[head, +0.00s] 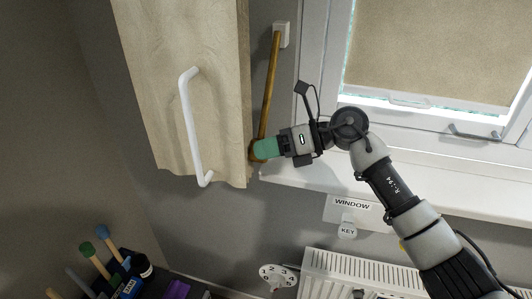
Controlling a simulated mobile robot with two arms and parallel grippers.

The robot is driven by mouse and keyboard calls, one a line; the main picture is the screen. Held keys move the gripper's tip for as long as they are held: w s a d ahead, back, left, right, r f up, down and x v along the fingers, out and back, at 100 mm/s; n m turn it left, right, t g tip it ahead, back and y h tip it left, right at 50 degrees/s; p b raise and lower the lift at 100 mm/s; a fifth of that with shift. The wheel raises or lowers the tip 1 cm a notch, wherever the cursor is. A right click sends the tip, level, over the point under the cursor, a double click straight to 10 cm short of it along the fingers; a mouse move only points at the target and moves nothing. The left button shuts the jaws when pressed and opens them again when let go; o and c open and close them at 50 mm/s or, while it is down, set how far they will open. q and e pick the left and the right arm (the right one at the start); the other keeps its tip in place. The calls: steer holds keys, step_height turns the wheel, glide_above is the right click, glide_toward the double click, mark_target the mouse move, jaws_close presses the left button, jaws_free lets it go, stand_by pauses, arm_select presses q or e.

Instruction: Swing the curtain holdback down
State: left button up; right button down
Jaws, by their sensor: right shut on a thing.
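The curtain holdback (270,85) is a slim brown rod. Its upper end meets a small white wall mount (281,34), and it hangs down, leaning slightly, between the pale panel and the window frame. My right gripper (262,149) reaches in from the right and is shut on the lower end of the holdback. The green fingertips hide part of that end. My left gripper is not in view.
A pale, wood-grained hanging panel (222,80) with a white handle (188,120) is close left of the gripper. The window sill (300,177) lies just below right. A radiator (350,272), dial (278,275) and labelled plate (350,208) are lower; a dark box holds tools at lower left.

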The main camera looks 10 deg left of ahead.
steer(key=w+f+b, duration=0.1)
steer(key=b, duration=0.1)
steer(key=w+f+n+t+b, duration=0.1)
steer(key=w+b, duration=0.1)
steer(key=b, duration=0.1)
steer(key=w+f+n+b, duration=0.1)
steer(key=w+b, duration=0.1)
steer(key=shift+w+f+b, duration=0.2)
steer(key=shift+f+b, duration=0.05)
steer(key=shift+b, duration=0.05)
steer(key=shift+n+t+h, duration=0.3)
steer(key=shift+n+t, duration=0.5)
steer(key=w, duration=0.1)
steer(key=w+b, duration=0.1)
steer(key=w, duration=0.2)
steer(key=shift+w+d+f+b, duration=0.1)
steer(key=shift+w+f+b, duration=0.15)
steer(key=shift+b, duration=0.1)
steer(key=shift+w+n, duration=0.5)
steer(key=shift+w, duration=0.65)
steer(key=shift+d, duration=0.1)
steer(key=c, duration=1)
jaws_free()
steer(key=shift+o, duration=0.2)
steer(key=shift+d, duration=0.1)
